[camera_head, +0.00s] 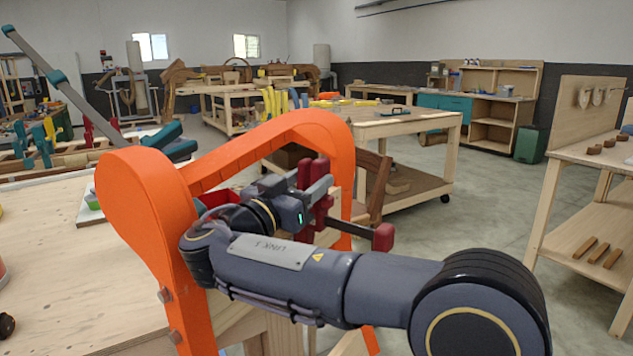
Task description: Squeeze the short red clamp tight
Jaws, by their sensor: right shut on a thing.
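The short red clamp (381,237) is near the middle of the view, at the right part of the large orange form (140,195). Its dark red jaw parts stand upright and its bar runs right to a block-shaped end. My right gripper (318,190) reaches in from the lower right, in front of the orange form, and is shut on the red clamp. My gripper and wrist hide part of the clamp, so I cannot tell how tightly it presses on the form. My left gripper is out of view.
A wooden workbench (60,255) fills the left foreground. A long grey and teal clamp (45,70) and several coloured clamps stand behind it. A wheeled wooden table (400,127) is beyond the form. A shelf bench (590,225) stands at right. Open floor lies between them.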

